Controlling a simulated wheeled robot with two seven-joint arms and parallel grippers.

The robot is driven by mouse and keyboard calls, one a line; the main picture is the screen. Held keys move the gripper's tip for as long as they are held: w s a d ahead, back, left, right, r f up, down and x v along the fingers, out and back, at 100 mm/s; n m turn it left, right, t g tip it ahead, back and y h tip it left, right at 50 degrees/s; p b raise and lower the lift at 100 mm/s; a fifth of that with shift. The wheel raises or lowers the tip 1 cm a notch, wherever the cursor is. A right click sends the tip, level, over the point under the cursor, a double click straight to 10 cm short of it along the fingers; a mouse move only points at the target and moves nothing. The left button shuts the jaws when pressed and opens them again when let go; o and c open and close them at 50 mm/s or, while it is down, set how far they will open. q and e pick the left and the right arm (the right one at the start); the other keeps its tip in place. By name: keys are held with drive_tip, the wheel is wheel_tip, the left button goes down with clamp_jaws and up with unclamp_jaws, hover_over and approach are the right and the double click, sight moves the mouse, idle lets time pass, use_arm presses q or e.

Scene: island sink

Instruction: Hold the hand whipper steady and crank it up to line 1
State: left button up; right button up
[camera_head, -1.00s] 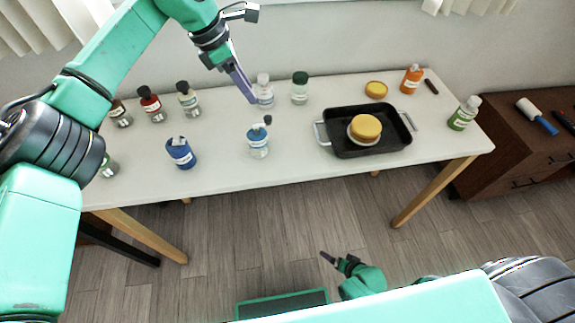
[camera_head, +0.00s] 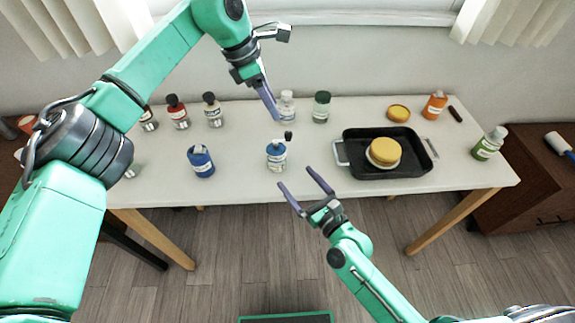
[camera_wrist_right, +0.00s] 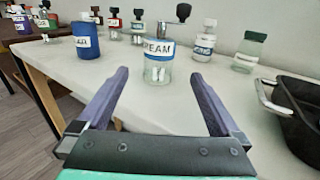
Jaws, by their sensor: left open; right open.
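The hand whipper (camera_head: 277,156) is a clear jar with a blue band, a label and a dark crank on top. It stands upright on the table, and its label, reading "REAM" in part, shows in the right wrist view (camera_wrist_right: 158,62). My left gripper (camera_head: 268,100) hangs above and behind the jar, pointing down, apart from it; it is open, though its fingers overlap in this view. My right gripper (camera_head: 305,187) is open and empty at the table's front edge, its fingers pointing toward the jar without touching it. The line marks are too small to read.
A blue container (camera_head: 201,162) stands left of the jar. A black tray (camera_head: 350,160) with a yellow-topped round item (camera_head: 385,150) lies to the right. Clear jars (camera_head: 286,106) and a green-lidded jar (camera_head: 321,107) stand behind. The table front between them is clear.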

sight(276, 155)
drive_tip(key=x, duration=1.1)
drive_tip(key=shift+w+a, duration=0.2)
drive_tip(key=shift+w, duration=0.15)
drive_tip(key=c, duration=1.5)
drive_tip(key=shift+o, duration=0.2)
drive_tip(key=shift+f, duration=0.1)
